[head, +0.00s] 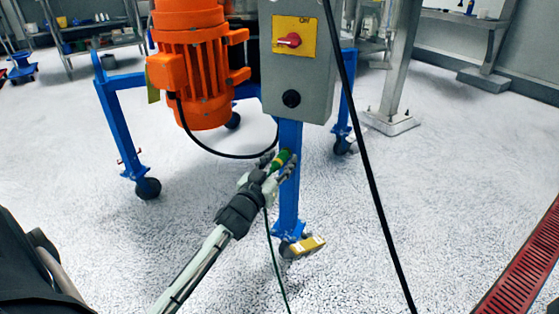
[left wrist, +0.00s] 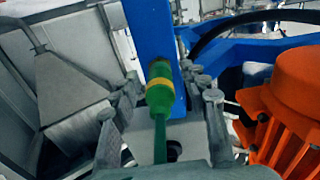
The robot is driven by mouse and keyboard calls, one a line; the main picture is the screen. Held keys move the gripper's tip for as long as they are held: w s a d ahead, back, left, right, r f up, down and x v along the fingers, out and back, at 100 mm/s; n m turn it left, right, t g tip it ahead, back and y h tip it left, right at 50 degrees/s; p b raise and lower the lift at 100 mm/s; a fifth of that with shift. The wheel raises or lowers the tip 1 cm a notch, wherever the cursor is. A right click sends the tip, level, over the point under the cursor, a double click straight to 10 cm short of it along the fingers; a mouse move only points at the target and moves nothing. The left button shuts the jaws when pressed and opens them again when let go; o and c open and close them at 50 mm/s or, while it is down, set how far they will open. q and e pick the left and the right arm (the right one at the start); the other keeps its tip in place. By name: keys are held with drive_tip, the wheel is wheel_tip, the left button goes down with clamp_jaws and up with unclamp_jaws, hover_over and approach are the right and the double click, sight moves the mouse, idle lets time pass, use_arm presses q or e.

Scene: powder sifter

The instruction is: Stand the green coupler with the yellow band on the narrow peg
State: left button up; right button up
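The green coupler (head: 281,159) with its yellow band is in front of the blue leg under the grey switch box. It also shows in the left wrist view (left wrist: 160,95), lengthwise in the picture, with a thin green cord (left wrist: 160,145) running from its near end. My left gripper (head: 276,165) reaches up to it from below. Its fingers (left wrist: 163,80) stand on both sides of the coupler, with narrow gaps visible, so it looks open around it. I cannot make out the narrow peg in either view. My right gripper is not in view.
The blue leg (head: 289,195) is close behind the coupler and ends in a caster with a yellow pedal (head: 306,245). An orange motor (head: 198,75) and grey switch box (head: 294,60) are above. A black cable (head: 366,165) hangs to the right. Open floor surrounds the frame.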

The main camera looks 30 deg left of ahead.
sight(272, 171)
use_arm(q)
clamp_jaws()
drive_tip(key=shift+s+d+p, duration=0.15)
drive_tip(key=shift+s+p, duration=0.35)
drive_tip(key=shift+s, duration=0.5)
drive_tip(key=shift+s+d+p, duration=0.2)
drive_tip(key=shift+s+p, duration=0.35)
drive_tip(key=shift+s, duration=0.45)
drive_tip(key=shift+s+d+p, duration=0.15)
drive_tip(key=shift+s+p, duration=0.35)
drive_tip(key=shift+s, duration=0.5)
